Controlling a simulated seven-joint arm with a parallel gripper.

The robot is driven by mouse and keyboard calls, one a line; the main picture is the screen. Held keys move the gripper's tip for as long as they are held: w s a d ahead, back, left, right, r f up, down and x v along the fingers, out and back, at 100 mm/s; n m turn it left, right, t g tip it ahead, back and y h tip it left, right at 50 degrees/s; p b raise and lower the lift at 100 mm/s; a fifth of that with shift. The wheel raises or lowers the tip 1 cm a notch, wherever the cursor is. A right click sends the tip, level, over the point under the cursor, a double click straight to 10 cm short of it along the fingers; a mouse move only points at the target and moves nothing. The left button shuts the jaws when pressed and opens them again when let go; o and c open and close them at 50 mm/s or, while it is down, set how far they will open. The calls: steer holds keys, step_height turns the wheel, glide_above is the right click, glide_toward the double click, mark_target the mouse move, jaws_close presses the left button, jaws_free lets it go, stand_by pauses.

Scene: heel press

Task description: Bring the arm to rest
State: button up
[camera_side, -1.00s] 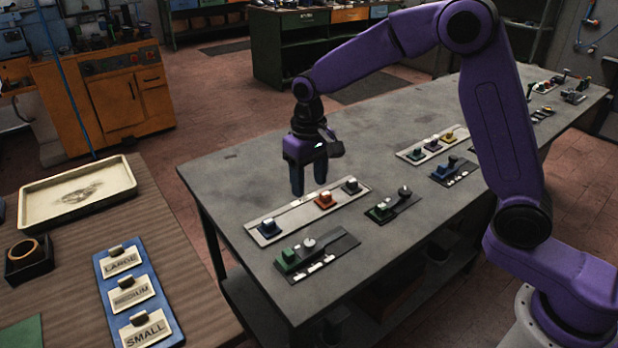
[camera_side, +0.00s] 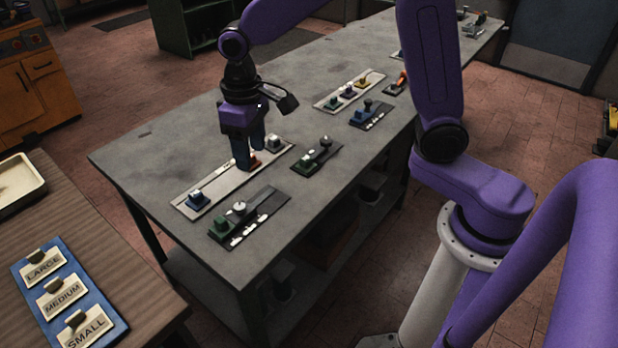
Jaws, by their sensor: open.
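My gripper (camera_side: 249,161) points down over the grey table (camera_side: 135,160), its two dark fingers apart with nothing visible between them. A blue block (camera_side: 197,198) stands at the near end of that plate and a dark block with a pale top (camera_side: 273,142) at the far end.
Dark plates with a green block (camera_side: 220,228) and a green fixture (camera_side: 309,165) lie close to the right. More fixtures (camera_side: 349,91) stand farther back. A wooden bench with a blue label board (camera_side: 70,297) is at the left. The table's left part is bare.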

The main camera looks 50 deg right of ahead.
steer(key=s+d+n, duration=0.4)
steer(key=s+d, duration=0.1)
steer(key=s, duration=0.7)
steer(key=s+d+n, duration=0.4)
steer(key=s+d, duration=0.1)
steer(key=s, duration=0.8)
steer(key=shift+d+r+n, duration=0.3)
steer(key=shift+r, duration=0.1)
